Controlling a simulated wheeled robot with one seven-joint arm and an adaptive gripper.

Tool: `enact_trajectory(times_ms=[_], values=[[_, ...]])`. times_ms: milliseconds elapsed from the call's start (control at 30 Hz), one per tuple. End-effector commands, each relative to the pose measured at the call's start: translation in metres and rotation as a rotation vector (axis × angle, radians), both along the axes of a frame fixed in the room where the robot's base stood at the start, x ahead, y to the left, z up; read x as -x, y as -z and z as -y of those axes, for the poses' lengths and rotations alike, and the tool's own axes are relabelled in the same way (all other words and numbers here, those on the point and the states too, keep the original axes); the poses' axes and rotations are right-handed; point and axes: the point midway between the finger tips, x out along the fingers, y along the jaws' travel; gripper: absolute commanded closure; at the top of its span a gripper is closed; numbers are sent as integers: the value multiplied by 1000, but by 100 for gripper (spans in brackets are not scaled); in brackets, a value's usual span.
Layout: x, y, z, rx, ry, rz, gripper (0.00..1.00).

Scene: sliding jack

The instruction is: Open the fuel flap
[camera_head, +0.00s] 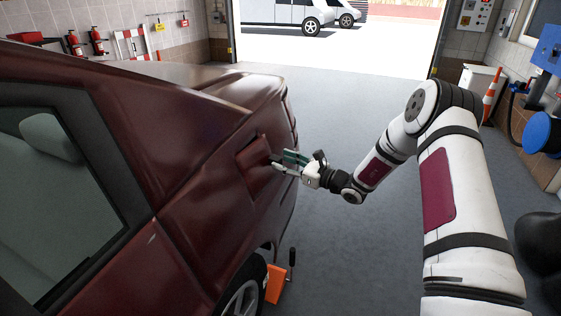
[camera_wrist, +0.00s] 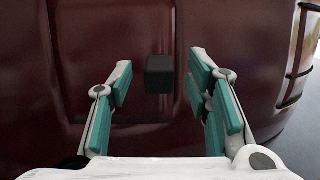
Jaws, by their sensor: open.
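The fuel flap (camera_head: 254,168) is a dark red panel on the side of the car's rear body. In the wrist view the flap (camera_wrist: 105,65) fills the middle left, with a small dark block (camera_wrist: 160,75) near its right edge. The flap looks about flush with the body, though a small gap cannot be ruled out. My gripper (camera_head: 281,158) is close to the flap, pointing at it from the right. In the wrist view my open gripper (camera_wrist: 161,63) has a teal-padded finger on each side of the block, with clear space on both sides. The fingers do not appear to touch the block.
The dark red car (camera_head: 125,235) fills the left side. The grey floor (camera_head: 335,110) behind my gripper is clear. A traffic cone (camera_head: 491,95) stands at the right wall.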

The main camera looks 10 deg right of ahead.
Motion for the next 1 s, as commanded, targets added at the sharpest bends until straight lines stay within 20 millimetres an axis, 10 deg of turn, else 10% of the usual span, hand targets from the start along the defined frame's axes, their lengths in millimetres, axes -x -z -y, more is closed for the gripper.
enact_trajectory(times_ms=[500,700,1000], values=[[-14,0,-13,0,0,0,55],[-14,0,-13,0,0,0,98],[-13,-1,-12,1,0,1,100]])
